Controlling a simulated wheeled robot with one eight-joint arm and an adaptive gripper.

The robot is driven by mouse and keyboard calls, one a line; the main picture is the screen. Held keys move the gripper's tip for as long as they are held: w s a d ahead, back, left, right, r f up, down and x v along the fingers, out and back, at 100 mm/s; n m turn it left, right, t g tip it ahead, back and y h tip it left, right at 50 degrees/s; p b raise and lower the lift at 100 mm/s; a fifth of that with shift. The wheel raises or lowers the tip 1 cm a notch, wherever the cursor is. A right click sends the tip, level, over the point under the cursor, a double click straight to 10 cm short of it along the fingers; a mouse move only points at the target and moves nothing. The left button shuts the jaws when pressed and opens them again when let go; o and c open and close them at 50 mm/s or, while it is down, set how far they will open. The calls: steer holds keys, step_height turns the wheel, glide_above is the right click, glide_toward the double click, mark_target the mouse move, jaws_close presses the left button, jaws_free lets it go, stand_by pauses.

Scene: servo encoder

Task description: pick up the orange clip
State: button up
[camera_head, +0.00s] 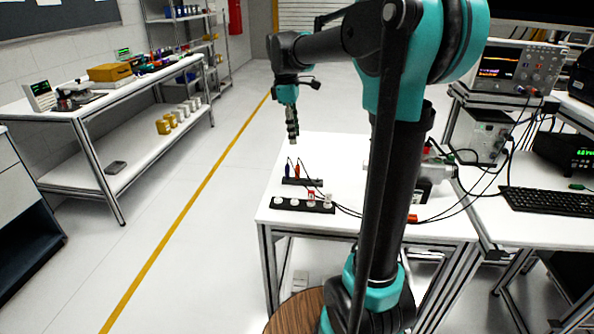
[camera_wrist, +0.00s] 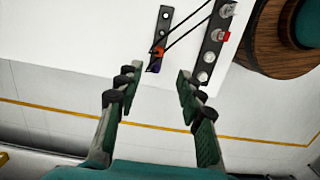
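The small orange clip (camera_head: 297,172) stands on a narrow black strip (camera_head: 313,183) on the white table, with a dark wire running from it. A dark blue-purple clip (camera_head: 288,169) stands beside it on the left. In the wrist view the orange clip (camera_wrist: 158,52) is near the top middle, and the purple clip (camera_wrist: 154,68) is just below it. My gripper (camera_head: 293,138) is above the table, apart from the clips. In the wrist view my gripper (camera_wrist: 156,80) has its two fingers spread with nothing between them.
A longer black strip (camera_head: 292,204) with round white sockets and a red piece lies in front of the clips. Dark wires cross the table to the right, near a grey device (camera_head: 436,172). The white table (camera_head: 330,145) is bare behind the clips.

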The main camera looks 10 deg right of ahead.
mark_target(297, 166)
steer(key=f, duration=0.5)
steer(key=d+f, duration=0.1)
steer(key=f, duration=0.1)
steer(key=shift+s+f, duration=0.15)
steer(key=shift+f, duration=2.85)
jaws_close()
